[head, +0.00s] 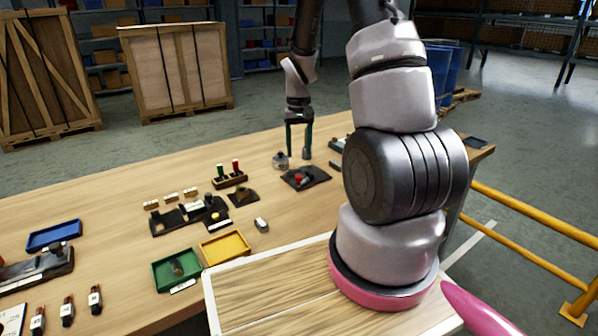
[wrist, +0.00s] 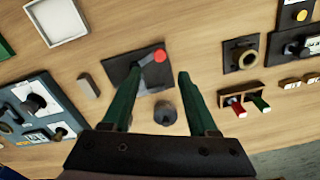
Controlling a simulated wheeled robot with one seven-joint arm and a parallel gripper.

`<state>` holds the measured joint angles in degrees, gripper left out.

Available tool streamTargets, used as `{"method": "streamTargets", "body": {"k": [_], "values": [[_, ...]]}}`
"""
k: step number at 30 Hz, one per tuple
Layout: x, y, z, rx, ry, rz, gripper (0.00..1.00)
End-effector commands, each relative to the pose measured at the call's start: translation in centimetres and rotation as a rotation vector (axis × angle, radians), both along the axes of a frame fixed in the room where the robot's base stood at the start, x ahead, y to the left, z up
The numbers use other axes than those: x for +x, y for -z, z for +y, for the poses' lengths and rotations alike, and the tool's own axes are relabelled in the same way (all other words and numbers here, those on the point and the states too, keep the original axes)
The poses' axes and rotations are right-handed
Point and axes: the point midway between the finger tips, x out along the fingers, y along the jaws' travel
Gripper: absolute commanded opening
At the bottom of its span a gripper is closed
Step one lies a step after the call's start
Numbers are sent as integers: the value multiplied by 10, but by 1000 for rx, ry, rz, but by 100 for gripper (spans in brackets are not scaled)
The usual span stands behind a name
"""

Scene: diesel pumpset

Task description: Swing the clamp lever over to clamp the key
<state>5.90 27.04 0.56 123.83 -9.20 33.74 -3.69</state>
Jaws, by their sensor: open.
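The clamp lever (wrist: 148,64) is a short grey arm with a red knob (wrist: 159,56), set on a dark square plate (wrist: 121,66). In the head view the red knob (head: 298,179) shows on the dark plate (head: 318,173) near the far side of the table. My gripper (wrist: 160,76) has two green fingers spread apart, with nothing between them. In the wrist view the red knob appears between and just beyond the fingertips. In the head view my gripper (head: 296,156) hangs above and just behind the plate. I cannot make out the key.
A round grey knobbed piece (wrist: 165,113) stands beside the plate; it also shows in the head view (head: 281,161). A small stand (head: 230,180) holds a red and a green handle. A yellow tray (head: 225,246) and a green tray (head: 177,270) lie nearer. A yellow rail (head: 530,240) runs at right.

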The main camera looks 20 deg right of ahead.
Motion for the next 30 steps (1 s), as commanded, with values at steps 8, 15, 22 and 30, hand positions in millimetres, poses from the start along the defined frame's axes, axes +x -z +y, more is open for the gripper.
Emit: {"method": "streamTargets", "body": {"k": [8,15,22,30], "values": [[-1,55,0,1,1,5,59],[0,82,0,1,2,1,59],[0,87,0,1,2,0,59],[0,87,0,1,1,0,6]]}}
